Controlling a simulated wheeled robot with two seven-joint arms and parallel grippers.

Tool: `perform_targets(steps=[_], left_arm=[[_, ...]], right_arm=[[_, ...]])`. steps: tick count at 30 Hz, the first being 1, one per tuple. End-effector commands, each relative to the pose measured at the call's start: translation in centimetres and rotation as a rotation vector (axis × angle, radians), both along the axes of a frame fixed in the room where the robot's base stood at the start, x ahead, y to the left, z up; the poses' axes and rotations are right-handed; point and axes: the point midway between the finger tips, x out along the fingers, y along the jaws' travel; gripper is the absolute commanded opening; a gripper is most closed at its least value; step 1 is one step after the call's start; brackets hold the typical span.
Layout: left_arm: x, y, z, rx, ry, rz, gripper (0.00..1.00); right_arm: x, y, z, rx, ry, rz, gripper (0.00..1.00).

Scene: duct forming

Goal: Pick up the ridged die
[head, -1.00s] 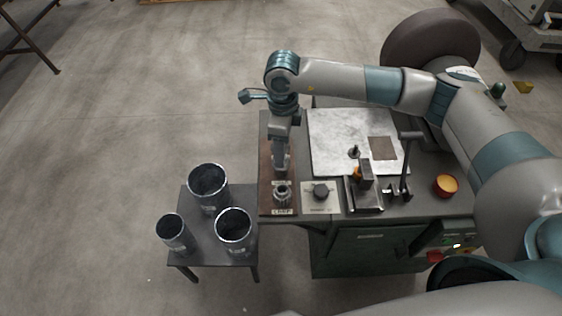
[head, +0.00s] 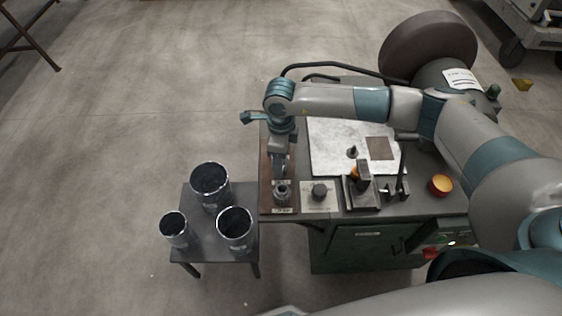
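A brown wooden strip (head: 265,190) lies along the left edge of the workbench. A small dark metal die (head: 282,190) stands upright at its near end, behind a small label too small to read for certain. My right gripper (head: 279,170) points down over the strip, just behind this die and apart from it. The gripper covers the middle of the strip, so any die under it is hidden. I cannot make out its fingers well enough to tell if they are open or shut. I cannot make out ridges on any die. My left gripper is not in view.
A low side table (head: 218,250) at left holds three metal duct tubes (head: 235,228).

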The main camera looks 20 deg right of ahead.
Motion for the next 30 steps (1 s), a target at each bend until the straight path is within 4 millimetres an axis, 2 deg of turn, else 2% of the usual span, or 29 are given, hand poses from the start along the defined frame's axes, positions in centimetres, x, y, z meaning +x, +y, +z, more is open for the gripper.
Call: perform_targets(steps=[14, 21, 30], left_arm=[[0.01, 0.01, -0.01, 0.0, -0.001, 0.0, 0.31], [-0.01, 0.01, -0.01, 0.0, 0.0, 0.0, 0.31], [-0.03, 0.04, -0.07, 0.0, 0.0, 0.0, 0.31]], right_arm=[[-0.01, -0.02, -0.15, 0.0, 0.0, 0.0, 0.56], [0.0, -0.02, -0.14, 0.0, 0.0, 0.0, 0.0], [0.07, 0.01, 0.02, 0.001, -0.002, 0.0, 0.0]])
